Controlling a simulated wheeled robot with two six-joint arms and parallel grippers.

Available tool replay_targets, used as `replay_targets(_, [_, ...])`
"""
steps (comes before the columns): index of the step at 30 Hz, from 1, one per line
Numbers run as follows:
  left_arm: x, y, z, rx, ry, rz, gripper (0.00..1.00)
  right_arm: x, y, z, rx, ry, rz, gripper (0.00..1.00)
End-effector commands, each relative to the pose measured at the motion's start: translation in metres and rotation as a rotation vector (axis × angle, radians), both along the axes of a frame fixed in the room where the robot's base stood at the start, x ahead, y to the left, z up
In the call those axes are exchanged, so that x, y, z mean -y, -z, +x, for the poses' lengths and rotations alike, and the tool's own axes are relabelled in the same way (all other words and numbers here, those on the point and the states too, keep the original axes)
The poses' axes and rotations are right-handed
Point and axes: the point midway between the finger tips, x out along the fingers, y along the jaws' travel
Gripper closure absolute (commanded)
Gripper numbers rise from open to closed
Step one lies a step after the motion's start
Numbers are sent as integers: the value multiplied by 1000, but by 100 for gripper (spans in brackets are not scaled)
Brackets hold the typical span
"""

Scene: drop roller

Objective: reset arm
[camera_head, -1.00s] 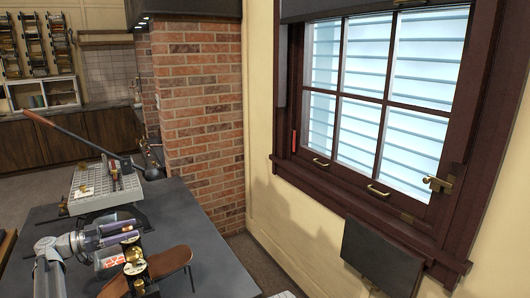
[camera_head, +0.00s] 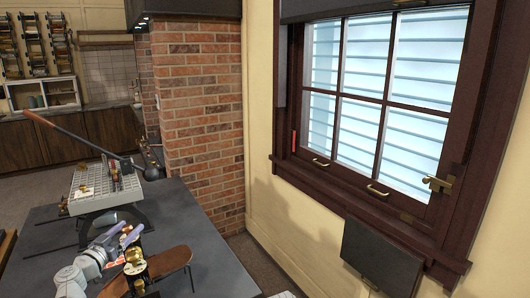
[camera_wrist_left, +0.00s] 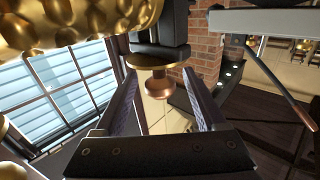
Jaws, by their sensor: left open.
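My left gripper (camera_head: 131,234) is open in the head view, over the dark tabletop, close to the far side of a black and gold device (camera_head: 135,268). In the left wrist view its two fingers (camera_wrist_left: 161,76) stand apart. A copper-coloured knob (camera_wrist_left: 160,88) under a gold disc shows between them; I cannot tell whether either finger touches it. A large shiny gold part (camera_wrist_left: 80,22) fills the upper left of that view. My right gripper is not in view.
The dark table (camera_head: 205,240) has clear room at the right. A grey gridded device (camera_head: 105,188) with a long lever (camera_head: 75,132) stands at its far end. A brown curved plate (camera_head: 168,262) lies beside the black and gold device. A brick pillar (camera_head: 200,110) and a window (camera_head: 375,90) stand beyond.

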Motion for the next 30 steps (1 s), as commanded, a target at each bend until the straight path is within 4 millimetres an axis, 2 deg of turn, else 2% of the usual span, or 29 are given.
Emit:
replay_targets(1, [3,0,-2,0,-32,0,27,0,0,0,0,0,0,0])
replay_targets(6, [-5,0,-32,0,-37,0,27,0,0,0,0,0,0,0])
replay_targets(12, [-9,0,-53,0,-34,0,27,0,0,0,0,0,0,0])
replay_targets(18, [-11,0,-61,0,-33,0,27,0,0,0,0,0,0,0])
replay_targets(30, [-10,0,-61,0,-30,-2,27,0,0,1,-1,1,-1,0])
